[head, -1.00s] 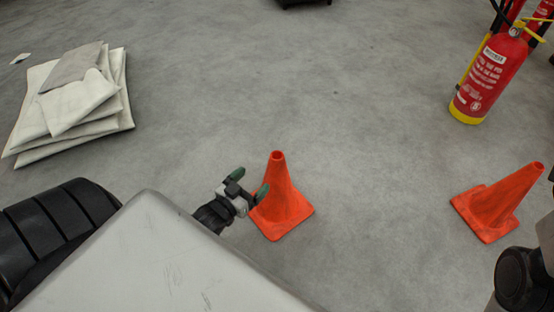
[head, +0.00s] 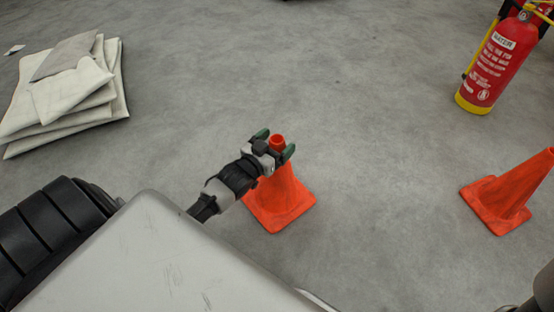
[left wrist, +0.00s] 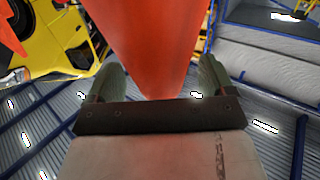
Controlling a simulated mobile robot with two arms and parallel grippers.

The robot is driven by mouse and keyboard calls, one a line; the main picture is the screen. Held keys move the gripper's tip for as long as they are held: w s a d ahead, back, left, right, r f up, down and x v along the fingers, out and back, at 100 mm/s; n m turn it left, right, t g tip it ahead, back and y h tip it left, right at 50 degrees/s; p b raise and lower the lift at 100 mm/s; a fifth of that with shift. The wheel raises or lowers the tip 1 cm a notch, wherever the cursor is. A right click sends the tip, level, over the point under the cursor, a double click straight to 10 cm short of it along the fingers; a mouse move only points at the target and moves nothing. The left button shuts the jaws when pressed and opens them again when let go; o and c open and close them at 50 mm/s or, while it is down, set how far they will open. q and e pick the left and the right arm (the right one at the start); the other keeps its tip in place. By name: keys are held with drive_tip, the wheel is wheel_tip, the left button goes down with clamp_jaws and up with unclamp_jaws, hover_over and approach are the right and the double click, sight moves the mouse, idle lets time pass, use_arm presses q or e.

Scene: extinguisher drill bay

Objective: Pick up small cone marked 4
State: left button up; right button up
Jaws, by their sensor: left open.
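An orange cone (head: 284,204) stands upright on the floor at the centre of the head view. No number can be read on it. My left gripper (head: 275,144) is open at the cone's narrow top, with its green fingers on either side. In the left wrist view the cone (left wrist: 150,40) fills the space between the two fingers (left wrist: 157,80), with small gaps beside it. A second orange cone (head: 507,198) stands at the right, also without a readable number. My right gripper is not in view.
A red extinguisher (head: 496,62) with a yellow base stands at the upper right. A stack of pale folded cloths (head: 75,95) lies at the upper left. The grey floor between them is clear. A yellow object (left wrist: 50,30) shows in the left wrist view.

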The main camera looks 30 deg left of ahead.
use_arm(q)
drive_tip(key=shift+w, duration=0.25)
drive_tip(key=shift+c, duration=0.5)
drive_tip(key=c, duration=1.4)
drive_tip(key=shift+r, duration=0.1)
clamp_jaws()
